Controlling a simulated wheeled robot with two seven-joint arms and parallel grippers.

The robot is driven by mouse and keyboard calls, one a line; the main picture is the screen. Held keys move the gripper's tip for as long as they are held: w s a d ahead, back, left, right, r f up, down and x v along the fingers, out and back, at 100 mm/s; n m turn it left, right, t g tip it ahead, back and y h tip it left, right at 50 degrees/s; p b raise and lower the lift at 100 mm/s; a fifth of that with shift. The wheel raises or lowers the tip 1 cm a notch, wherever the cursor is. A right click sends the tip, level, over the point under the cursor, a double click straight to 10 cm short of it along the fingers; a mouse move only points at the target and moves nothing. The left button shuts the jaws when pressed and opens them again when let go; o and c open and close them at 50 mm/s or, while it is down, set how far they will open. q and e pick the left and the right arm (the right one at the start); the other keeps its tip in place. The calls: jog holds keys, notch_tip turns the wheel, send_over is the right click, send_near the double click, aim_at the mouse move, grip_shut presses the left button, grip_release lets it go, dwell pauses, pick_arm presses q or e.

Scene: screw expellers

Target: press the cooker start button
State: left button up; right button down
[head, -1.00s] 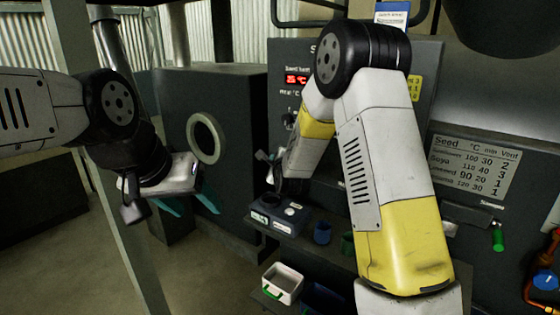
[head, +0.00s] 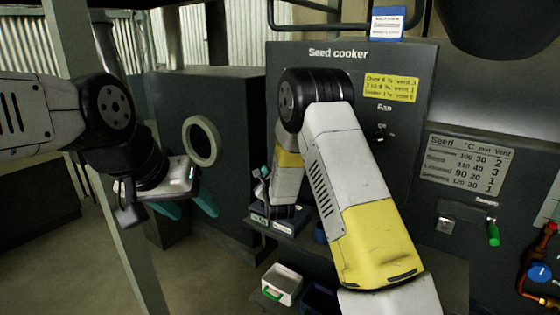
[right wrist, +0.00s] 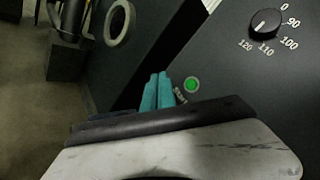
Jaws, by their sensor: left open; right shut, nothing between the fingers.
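The seed cooker panel (head: 350,60) is a dark upright face in the head view, with my right arm across its left part. In the right wrist view a round green button (right wrist: 192,84) sits on the dark panel, just right of my right gripper's teal fingertips (right wrist: 157,90). The fingers are together and empty, with a small gap in the picture between them and the button; whether they touch the panel I cannot tell. In the head view my right gripper (head: 264,180) is partly hidden at the panel's left edge. My left gripper (head: 188,202) is open and empty at the left.
A black dial (right wrist: 264,24) with numbers is above right of the button. A shelf below holds a white bin (head: 282,284) with a green handle. A yellow label (head: 390,88) and a seed chart (head: 466,164) are on the panels. A post (head: 128,235) stands near my left arm.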

jog(key=w+d, duration=0.4)
jog(key=w, duration=0.2)
jog(key=shift+d, duration=0.15)
jog(key=shift+w+d, duration=0.1)
dwell(1.9)
jog(key=shift+w+d, duration=0.2)
jog(key=shift+w, duration=0.05)
jog(key=shift+w+d, duration=0.25)
jog(key=shift+w, duration=0.1)
dwell(0.7)
dwell(0.4)
jog(key=shift+s+a, duration=0.45)
jog(key=shift+s, duration=0.25)
jog(key=s+a, duration=0.1)
jog(key=s, duration=0.1)
jog(key=s+a, duration=0.2)
